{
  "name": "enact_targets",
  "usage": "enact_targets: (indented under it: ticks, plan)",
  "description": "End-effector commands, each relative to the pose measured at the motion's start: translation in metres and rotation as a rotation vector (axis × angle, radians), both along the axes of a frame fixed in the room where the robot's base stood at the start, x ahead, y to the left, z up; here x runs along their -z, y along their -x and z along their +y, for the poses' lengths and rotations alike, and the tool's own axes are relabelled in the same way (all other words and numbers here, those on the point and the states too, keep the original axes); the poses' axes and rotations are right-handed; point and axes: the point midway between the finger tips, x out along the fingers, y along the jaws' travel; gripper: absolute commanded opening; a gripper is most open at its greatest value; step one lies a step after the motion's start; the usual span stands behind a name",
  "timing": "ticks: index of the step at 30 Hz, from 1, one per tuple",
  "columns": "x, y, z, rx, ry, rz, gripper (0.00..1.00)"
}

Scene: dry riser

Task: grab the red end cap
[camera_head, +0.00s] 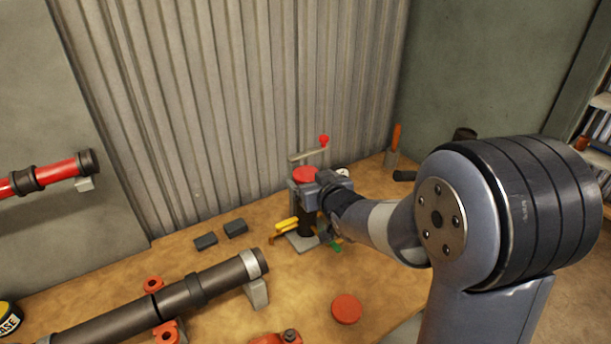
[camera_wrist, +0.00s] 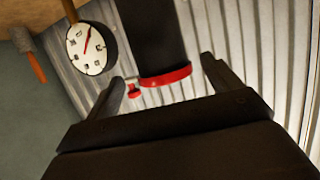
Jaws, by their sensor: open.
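A flat round red disc (camera_head: 346,309), which looks like an end cap, lies on the bench in front of my gripper and apart from it. Another red round piece (camera_head: 305,175) tops the upright black cylinder (camera_head: 305,222) on a stand. My gripper (camera_head: 311,206) is beside that cylinder. In the wrist view my open fingers (camera_wrist: 162,72) stand either side of the cylinder's end, which has a red rim (camera_wrist: 166,77). Gaps show beside it; contact is unclear. I cannot tell for certain which red piece is the named cap.
A white dial gauge (camera_wrist: 91,47) is close to one finger. A dark pipe (camera_head: 190,292) on red clamps lies at front left. A lever with a red knob (camera_head: 323,140) rises behind the stand.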

Motion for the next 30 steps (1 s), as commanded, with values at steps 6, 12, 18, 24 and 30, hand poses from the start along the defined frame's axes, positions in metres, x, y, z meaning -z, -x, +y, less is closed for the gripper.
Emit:
enact_targets:
  ticks: [6,12,18,24,30]
  plan:
    - [0.004,-0.011,0.007,-0.001,0.0,0.001,0.85]
    - [0.013,-0.031,0.018,0.0,0.0,0.001,0.85]
    - [0.018,-0.044,0.023,0.0,0.001,0.0,0.85]
    - [0.019,-0.045,0.023,0.0,0.0,-0.001,0.85]
    - [0.019,-0.045,0.023,0.0,0.0,-0.001,0.75]
